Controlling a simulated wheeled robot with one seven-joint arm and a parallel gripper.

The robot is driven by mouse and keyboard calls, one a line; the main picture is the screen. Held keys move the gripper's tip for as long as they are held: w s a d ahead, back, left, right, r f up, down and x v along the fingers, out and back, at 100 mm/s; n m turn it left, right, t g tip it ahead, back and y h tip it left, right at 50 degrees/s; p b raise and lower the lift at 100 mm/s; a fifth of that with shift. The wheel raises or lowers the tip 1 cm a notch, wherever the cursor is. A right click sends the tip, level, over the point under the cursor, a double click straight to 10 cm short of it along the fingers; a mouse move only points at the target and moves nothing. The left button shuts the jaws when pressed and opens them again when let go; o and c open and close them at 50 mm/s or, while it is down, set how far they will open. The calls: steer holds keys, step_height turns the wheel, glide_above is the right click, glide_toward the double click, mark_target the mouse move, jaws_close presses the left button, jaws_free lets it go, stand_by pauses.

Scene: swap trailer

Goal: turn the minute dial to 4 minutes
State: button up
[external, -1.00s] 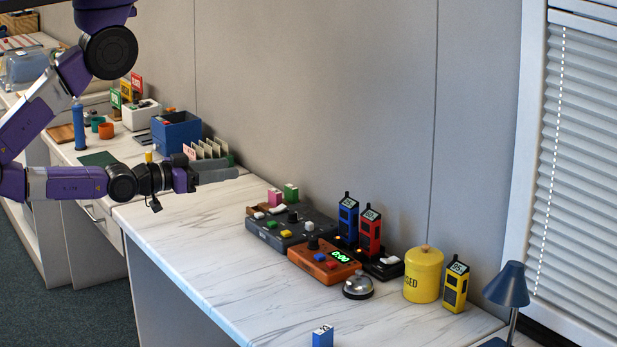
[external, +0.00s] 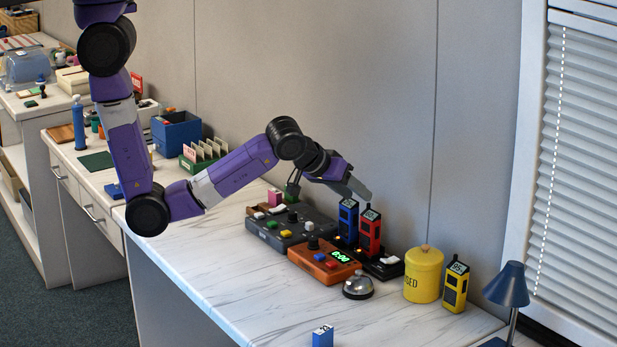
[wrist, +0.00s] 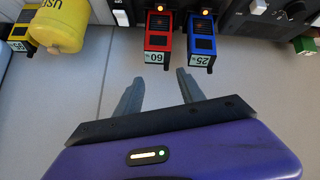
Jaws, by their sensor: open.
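The orange timer box (external: 326,262) sits on the marble counter with a black knob (external: 313,242) and a green display (external: 340,256) that seems to read 0:00. A dark grey control box (external: 290,232) behind it also carries a black knob (external: 293,217) and coloured buttons. Which knob is the minute dial I cannot tell for sure. My gripper (external: 360,188) is open and empty, in the air above the boxes near the wall. In the wrist view its fingers (wrist: 158,90) are spread below the red and blue handsets. The orange box is not clear in the wrist view.
A blue handset (external: 348,218) and a red handset (external: 370,232) stand in a black charger (external: 385,268) close to my gripper. A silver bell (external: 358,286), yellow canister (external: 424,275), yellow handset (external: 455,288) and blue lamp (external: 508,285) stand to the right. The front counter is mostly clear.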

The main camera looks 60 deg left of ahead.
step_height(320, 180, down, 2)
steer(key=s+a+n+g+y, duration=0.2)
steer(key=n+g, duration=0.1)
steer(key=n+g+y, duration=0.1)
steer(key=n+g, duration=0.2)
steer(key=g, duration=0.1)
glide_toward(313, 239)
steer(key=f, duration=0.1)
steer(key=shift+t, duration=0.3)
steer(key=shift+x, duration=3.95)
steer(key=shift+a, duration=0.15)
jaws_close()
